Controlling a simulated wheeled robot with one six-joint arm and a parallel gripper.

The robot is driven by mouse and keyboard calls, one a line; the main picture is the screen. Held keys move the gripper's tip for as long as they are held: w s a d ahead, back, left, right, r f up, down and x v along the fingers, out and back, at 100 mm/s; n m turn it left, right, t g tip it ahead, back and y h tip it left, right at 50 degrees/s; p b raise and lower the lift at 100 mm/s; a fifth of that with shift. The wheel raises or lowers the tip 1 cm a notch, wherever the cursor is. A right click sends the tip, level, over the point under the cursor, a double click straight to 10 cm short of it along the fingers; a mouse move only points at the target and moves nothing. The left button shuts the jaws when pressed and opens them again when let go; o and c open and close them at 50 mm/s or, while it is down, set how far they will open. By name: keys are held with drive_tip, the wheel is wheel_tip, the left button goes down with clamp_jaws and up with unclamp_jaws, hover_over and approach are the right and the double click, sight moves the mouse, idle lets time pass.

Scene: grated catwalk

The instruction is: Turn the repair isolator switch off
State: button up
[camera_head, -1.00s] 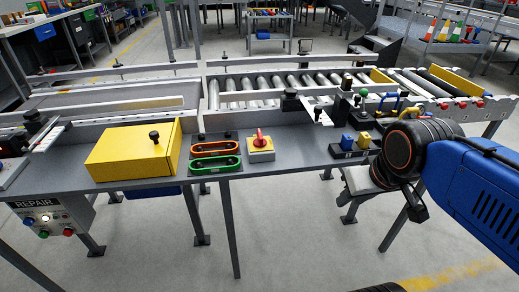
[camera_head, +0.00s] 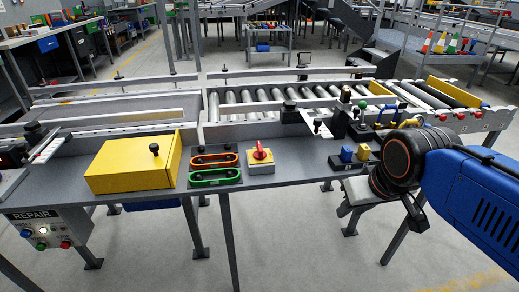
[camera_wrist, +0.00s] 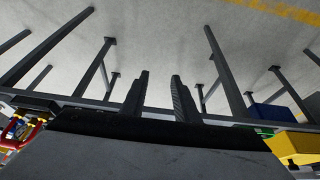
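A red rotary handle on a yellow plate and grey box, which looks like the isolator switch (camera_head: 261,155), sits on the front bench right of the orange and green handles. Its red grip points roughly away from me; no label on it is readable. A panel marked REPAIR (camera_head: 35,215) hangs under the bench at the left, with small coloured buttons. My arm is at the right, its black wrist by the bench's right part, well apart from the switch. My gripper (camera_wrist: 160,76) shows two separated fingers with nothing between them. Its fingers are not clear in the head view.
A yellow box (camera_head: 130,165) with a black knob, an orange handle (camera_head: 214,160) and a green handle (camera_head: 215,176) lie left of the switch. A roller conveyor (camera_head: 265,103) runs behind.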

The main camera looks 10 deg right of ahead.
drive_tip(key=w+a+r+g, duration=0.1)
drive_tip(key=w+a+r, duration=0.3)
drive_tip(key=w+r, duration=0.45)
wheel_tip(320, 180, up, 12)
drive_tip(key=r+g, duration=0.1)
drive_tip(key=g, duration=0.3)
hover_over(260, 146)
wheel_tip(260, 146, down, 17)
drive_tip(key=shift+f, duration=0.15)
clamp_jaws()
